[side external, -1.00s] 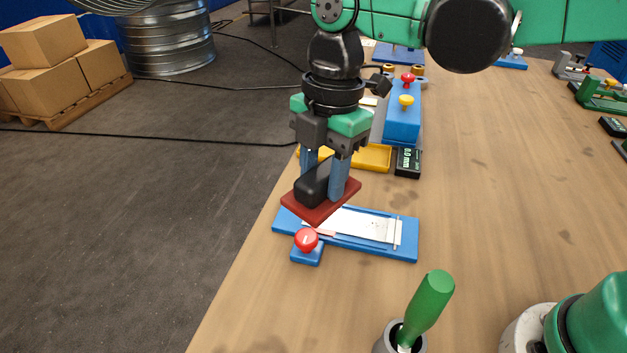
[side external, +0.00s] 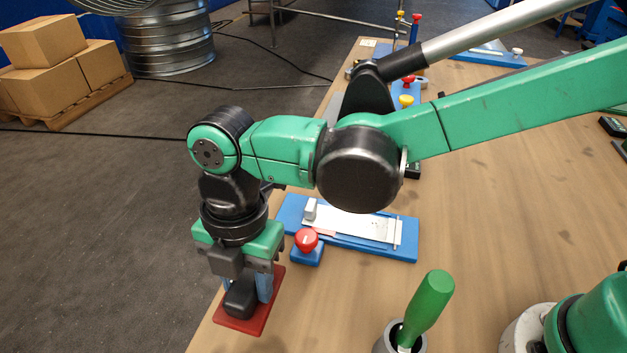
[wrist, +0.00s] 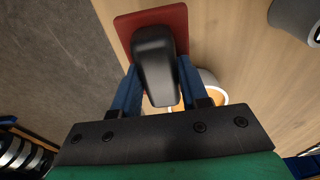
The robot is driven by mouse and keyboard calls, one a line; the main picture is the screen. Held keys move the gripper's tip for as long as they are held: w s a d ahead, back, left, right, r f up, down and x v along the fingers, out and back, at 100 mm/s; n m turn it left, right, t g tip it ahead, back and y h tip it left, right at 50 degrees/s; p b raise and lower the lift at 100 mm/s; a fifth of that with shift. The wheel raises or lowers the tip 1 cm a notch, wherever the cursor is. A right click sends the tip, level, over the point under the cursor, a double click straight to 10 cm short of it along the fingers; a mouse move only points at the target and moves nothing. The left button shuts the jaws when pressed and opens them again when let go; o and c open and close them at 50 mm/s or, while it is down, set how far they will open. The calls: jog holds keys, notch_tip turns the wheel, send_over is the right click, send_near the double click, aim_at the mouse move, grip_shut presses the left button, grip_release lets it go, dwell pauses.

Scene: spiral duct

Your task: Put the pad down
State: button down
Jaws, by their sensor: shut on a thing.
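The pad has a dark red plate (side external: 262,318) and a black handle (side external: 240,298). My gripper (side external: 248,284) is shut on the handle, with one blue finger on each side. In the side external view the pad is at the table's left front edge, and I cannot tell whether the plate touches the table. In the wrist view the red plate (wrist: 176,18) lies beyond the black handle (wrist: 154,62), between my fingers (wrist: 154,88).
A blue fixture (side external: 407,240) with a pale strip and a red knob (side external: 306,240) lies behind and right of the pad. A green-handled tool (side external: 428,305) stands in a grey cup to the right. The table edge drops to the floor on the left.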

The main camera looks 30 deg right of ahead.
aim_at(256, 307)
notch_tip(256, 307, down, 7)
jog(key=shift+r, duration=0.15)
dwell(0.4)
jog(key=shift+c, duration=2.3)
grip_release()
